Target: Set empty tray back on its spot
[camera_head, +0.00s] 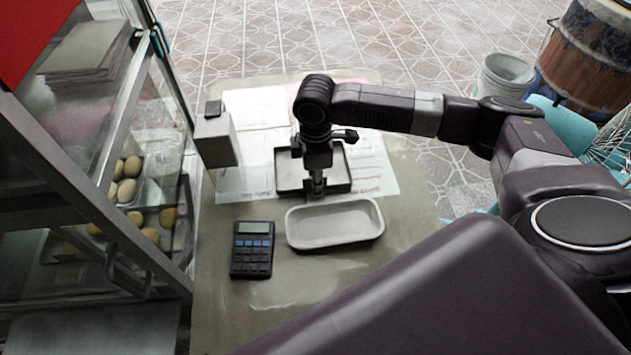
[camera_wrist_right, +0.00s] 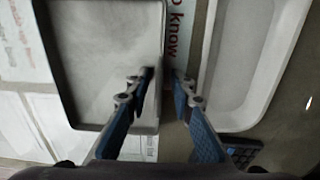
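A shallow grey tray with a dark rim (camera_head: 345,183) lies flat and empty on paper sheets on the table. It also shows in the right wrist view (camera_wrist_right: 100,60). A whitish oblong tray (camera_head: 335,224), also empty, lies just in front of it and shows at the right of the wrist view (camera_wrist_right: 245,60). My right gripper (camera_head: 317,190) points down at the dark-rimmed tray's near edge. In the wrist view its two fingertips (camera_wrist_right: 163,80) stand apart, one on each side of that rim. I cannot tell whether they touch it. My left gripper is not in view.
A calculator (camera_head: 252,249) lies left of the whitish tray. A grey box-shaped device (camera_head: 215,139) stands at the table's left edge. A glass cabinet with buns (camera_head: 126,180) is on the left. The table's front part is clear.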

